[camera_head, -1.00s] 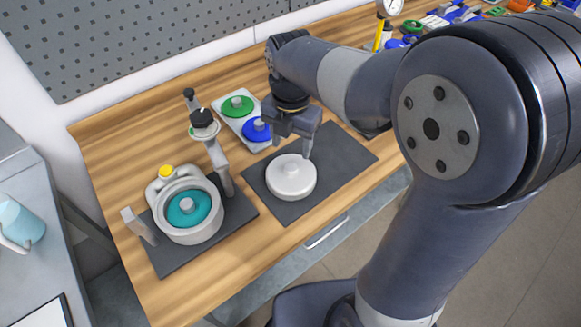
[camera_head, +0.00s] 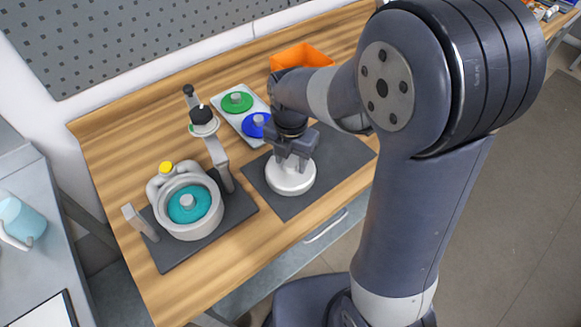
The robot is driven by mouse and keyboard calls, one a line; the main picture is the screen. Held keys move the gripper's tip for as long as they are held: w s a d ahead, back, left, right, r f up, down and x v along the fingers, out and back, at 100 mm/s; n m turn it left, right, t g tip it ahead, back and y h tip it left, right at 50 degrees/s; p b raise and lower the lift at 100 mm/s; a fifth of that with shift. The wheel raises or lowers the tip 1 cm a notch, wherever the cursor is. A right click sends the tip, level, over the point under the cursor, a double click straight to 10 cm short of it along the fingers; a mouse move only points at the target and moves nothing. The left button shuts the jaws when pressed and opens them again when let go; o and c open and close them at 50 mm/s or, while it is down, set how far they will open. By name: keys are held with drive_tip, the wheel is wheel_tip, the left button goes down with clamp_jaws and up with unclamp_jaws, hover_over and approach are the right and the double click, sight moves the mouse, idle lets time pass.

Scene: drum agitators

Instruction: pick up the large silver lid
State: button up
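The large silver lid (camera_head: 288,183), round and pale with a central knob, sits on a dark mat (camera_head: 343,152) on the wooden bench. My gripper (camera_head: 292,164) points down right over the lid, its fingers at the level of the knob. The knob is mostly hidden by the gripper, so I cannot tell whether the fingers touch it or are closed on it. The lid appears to rest on the mat.
To the left, a drum with a teal top (camera_head: 189,204) stands on a dark plate with an upright post (camera_head: 215,150). A tray behind holds a green lid (camera_head: 237,103) and a blue lid (camera_head: 255,125). An orange bin (camera_head: 302,56) stands at the back.

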clamp_jaws()
drive_tip(key=shift+r, duration=0.1)
idle(0.4)
